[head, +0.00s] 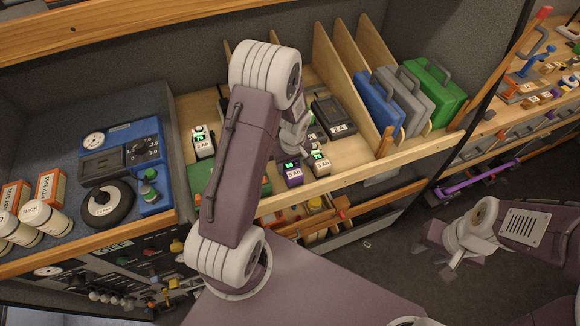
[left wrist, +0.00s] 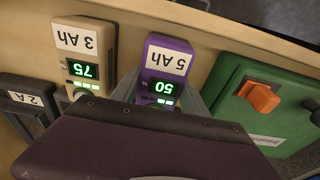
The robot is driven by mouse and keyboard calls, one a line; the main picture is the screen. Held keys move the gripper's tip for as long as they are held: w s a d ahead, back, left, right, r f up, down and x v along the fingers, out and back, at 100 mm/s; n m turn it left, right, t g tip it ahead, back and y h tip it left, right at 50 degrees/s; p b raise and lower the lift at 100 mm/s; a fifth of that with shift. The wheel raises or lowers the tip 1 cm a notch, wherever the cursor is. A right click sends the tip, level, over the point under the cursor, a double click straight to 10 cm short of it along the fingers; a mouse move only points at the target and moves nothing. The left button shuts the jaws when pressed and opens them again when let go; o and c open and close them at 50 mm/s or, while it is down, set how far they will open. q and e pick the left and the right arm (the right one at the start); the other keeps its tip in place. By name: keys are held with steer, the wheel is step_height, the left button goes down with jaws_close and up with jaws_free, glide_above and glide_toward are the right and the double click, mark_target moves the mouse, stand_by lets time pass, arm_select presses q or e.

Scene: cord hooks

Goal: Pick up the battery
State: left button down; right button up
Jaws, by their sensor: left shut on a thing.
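The purple 5 Ah battery (head: 291,173), its display reading 50, stands on the wooden shelf near the front edge. It also shows in the left wrist view (left wrist: 166,62). My left gripper (head: 290,158) is shut on it, with grey fingers on either side; my own arm hides part of the grip. A beige 3 Ah battery (head: 319,161) reading 75 stands close beside it and also shows in the left wrist view (left wrist: 86,50). A white 2 Ah battery (head: 203,142) stands further left. My right gripper (head: 443,257) is away at the lower right, its jaw gap unclear.
A dark charger (head: 333,117) marked 2 A lies behind the batteries. A green box with an orange switch (left wrist: 262,98) sits beside the purple battery. Wooden dividers hold blue, grey and green cases (head: 435,90) at right. A raised wooden lip (head: 365,158) edges the shelf.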

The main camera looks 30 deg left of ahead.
mark_target(292, 162)
arm_select(q)
steer(key=r, duration=0.3)
steer(key=r+b, duration=0.1)
steer(key=shift+w+d+r, duration=0.2)
steer(key=shift+w+d, duration=0.1)
steer(key=shift+d, duration=0.05)
steer(key=w+d+r, duration=0.2)
steer(key=w+d+r+b, duration=0.1)
steer(key=d+r, duration=0.1)
steer(key=d, duration=0.1)
steer(key=w+d+r, duration=0.1)
steer(key=w+d, duration=0.1)
steer(key=d, duration=0.1)
steer(key=shift+w+r, duration=0.3)
steer(key=shift+r, duration=0.1)
steer(key=shift+w+d+r, duration=0.25)
steer(key=shift+d+r, duration=0.15)
steer(key=shift+d, duration=0.1)
